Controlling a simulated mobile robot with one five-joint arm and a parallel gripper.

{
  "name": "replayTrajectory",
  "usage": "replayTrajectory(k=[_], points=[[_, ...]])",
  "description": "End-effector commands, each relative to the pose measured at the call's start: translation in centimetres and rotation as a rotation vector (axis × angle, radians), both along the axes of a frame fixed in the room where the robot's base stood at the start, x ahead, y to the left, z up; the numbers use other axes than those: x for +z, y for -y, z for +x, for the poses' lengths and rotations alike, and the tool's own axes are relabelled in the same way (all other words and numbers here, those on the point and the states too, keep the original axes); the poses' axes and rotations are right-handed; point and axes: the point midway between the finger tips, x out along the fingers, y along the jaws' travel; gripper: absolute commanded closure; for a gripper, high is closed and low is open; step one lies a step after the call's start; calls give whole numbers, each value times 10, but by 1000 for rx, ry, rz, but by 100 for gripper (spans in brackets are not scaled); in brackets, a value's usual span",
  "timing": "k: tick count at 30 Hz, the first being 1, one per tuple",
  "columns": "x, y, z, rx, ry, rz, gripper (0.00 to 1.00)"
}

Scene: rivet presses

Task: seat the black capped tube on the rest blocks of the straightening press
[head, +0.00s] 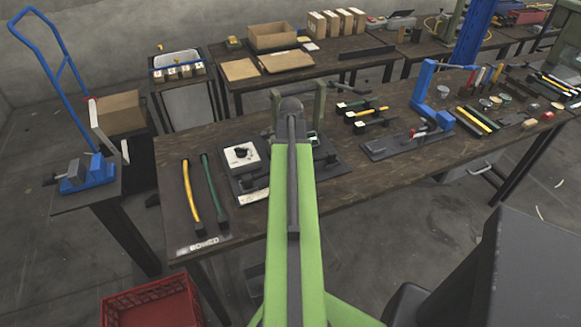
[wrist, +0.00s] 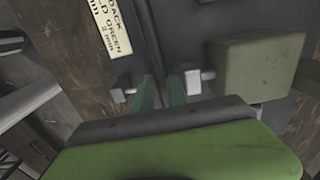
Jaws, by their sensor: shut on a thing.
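My gripper (wrist: 160,86) shows in the wrist view as two dark green fingers close together beyond a dark riveted bar. It is shut on the black capped tube, of which I can make out little; the dark strip around the fingers blends with the press base. The straightening press (head: 276,108), with its olive frame, stands on the bench, largely behind my green arm in the head view.
A yellow tube (head: 191,190) and a green tube (head: 214,192) lie on the mat marked BOWED (head: 185,238). In the wrist view an olive block (wrist: 262,65) stands close at right. A blue press (head: 425,85) stands farther right.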

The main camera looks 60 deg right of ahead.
Motion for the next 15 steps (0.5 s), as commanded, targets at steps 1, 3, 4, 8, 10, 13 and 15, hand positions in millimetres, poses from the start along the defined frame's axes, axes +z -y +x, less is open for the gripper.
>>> replayTrajectory(k=[1, 3, 4, 8, 10, 13, 15], points=[[-2, 0, 0, 0, 0, 0, 100], [-4, 0, 0, 0, 0, 0, 100], [-4, 0, 0, 0, 0, 0, 100], [-5, 0, 0, 0, 0, 0, 100], [-4, 0, 0, 0, 0, 0, 100], [-4, 0, 0, 0, 0, 0, 78], [-4, 0, 1, 1, 0, 0, 69]])
